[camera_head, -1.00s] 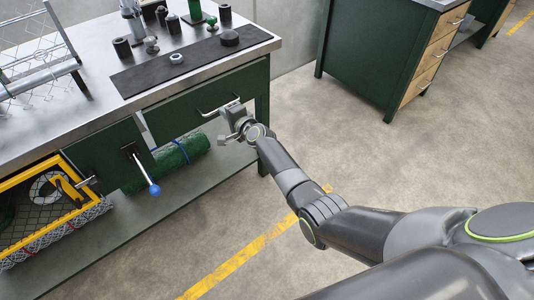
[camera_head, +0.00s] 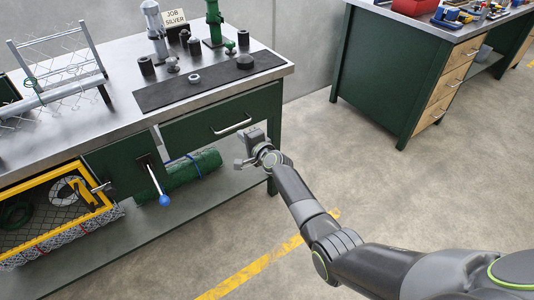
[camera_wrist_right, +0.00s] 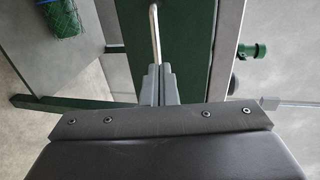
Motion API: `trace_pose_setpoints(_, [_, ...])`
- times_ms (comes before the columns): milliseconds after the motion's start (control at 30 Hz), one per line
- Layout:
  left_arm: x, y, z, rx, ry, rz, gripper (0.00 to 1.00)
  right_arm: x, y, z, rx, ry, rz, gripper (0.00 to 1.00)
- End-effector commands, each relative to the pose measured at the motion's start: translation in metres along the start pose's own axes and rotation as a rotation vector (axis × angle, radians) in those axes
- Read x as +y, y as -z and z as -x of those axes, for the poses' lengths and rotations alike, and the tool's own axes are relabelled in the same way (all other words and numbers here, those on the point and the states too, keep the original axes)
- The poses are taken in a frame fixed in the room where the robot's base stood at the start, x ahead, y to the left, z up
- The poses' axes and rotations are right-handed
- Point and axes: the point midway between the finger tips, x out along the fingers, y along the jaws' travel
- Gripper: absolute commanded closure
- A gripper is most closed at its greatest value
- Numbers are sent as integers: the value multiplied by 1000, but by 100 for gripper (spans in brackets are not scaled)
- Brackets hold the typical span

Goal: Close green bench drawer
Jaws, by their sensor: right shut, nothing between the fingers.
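The green bench drawer (camera_head: 200,127) is under the right part of the steel-topped bench and has a silver bar handle (camera_head: 231,126). A narrow pale strip shows at the drawer's left end; I cannot tell whether the drawer is fully flush. My right gripper (camera_head: 246,150) is just below and in front of the handle, empty. In the right wrist view its two fingers (camera_wrist_right: 158,86) are together, with the handle (camera_wrist_right: 154,35) just beyond their tips. I cannot tell whether they touch it. My left gripper is not in view.
A lever with a blue knob (camera_head: 164,200) sticks out left of the drawer. A green mesh roll (camera_head: 190,172) lies on the lower shelf. A yellow-framed bin (camera_head: 48,240) is at left. A second green bench (camera_head: 385,85) stands back right. Floor in front is open.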

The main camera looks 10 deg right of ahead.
Motion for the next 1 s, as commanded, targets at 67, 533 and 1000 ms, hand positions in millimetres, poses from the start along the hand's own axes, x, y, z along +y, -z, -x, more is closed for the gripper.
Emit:
trace_pose_setpoints(67, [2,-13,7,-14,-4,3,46,-1,0,10,0,-3,0,100])
trace_pose_setpoints(533, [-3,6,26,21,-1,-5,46,2,0,75,1,-6,-1,100])
trace_pose_setpoints(1000, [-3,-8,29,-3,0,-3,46,4,0,96,0,-8,1,100])
